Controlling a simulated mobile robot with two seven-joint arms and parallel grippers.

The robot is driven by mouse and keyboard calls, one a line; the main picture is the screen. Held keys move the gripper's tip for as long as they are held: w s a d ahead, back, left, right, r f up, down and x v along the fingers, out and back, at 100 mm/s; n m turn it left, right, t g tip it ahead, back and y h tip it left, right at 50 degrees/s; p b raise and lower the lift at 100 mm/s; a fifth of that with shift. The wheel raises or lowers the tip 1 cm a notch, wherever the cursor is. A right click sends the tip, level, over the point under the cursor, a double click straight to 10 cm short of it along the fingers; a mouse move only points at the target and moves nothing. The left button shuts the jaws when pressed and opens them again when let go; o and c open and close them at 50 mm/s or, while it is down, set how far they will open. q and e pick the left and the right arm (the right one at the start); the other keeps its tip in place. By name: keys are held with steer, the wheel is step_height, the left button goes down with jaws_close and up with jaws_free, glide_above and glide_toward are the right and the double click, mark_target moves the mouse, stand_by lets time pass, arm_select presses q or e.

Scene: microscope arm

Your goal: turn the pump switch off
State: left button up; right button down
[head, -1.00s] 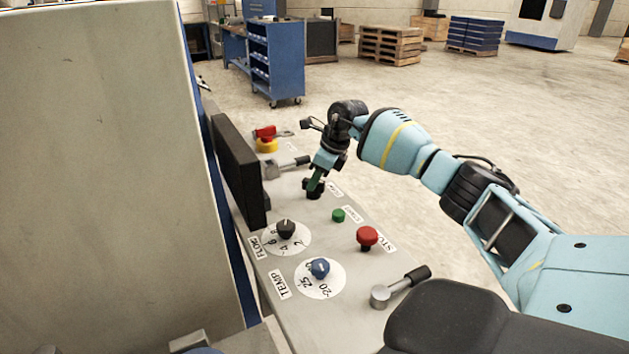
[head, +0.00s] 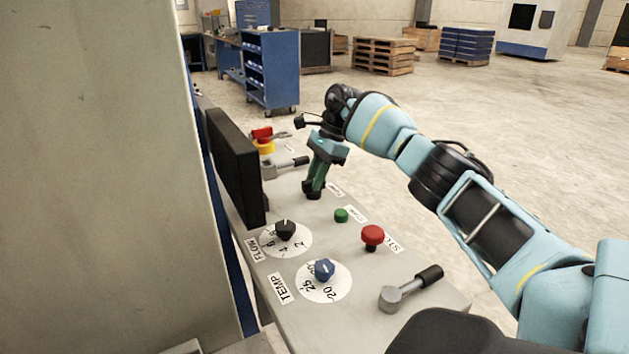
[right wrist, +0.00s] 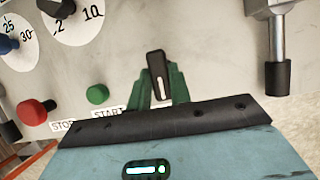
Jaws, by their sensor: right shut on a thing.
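The pump switch (head: 313,192) is a small black knob on the grey control panel (head: 335,285), beside a label that is too small to read surely. In the right wrist view the switch (right wrist: 157,72) is a black bar handle with a white line, pointing up in the picture. My right gripper (head: 317,180) reaches down to it from above. Its green fingers, also in the right wrist view (right wrist: 160,85), stand on both sides of the handle and are shut on it. The switch's base is partly hidden by the fingers. My left gripper is not in view.
Near the switch are a green START button (head: 341,215), a red STOP button (head: 372,236), a black FLOW knob (head: 285,230), a blue TEMP knob (head: 324,269) and levers (head: 405,292). A dark upright slab (head: 235,165) and grey cabinet (head: 95,180) stand left.

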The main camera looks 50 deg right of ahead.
stand_by(0.4)
steer(key=c, duration=1.3)
jaws_free()
steer(key=shift+v, duration=3.9)
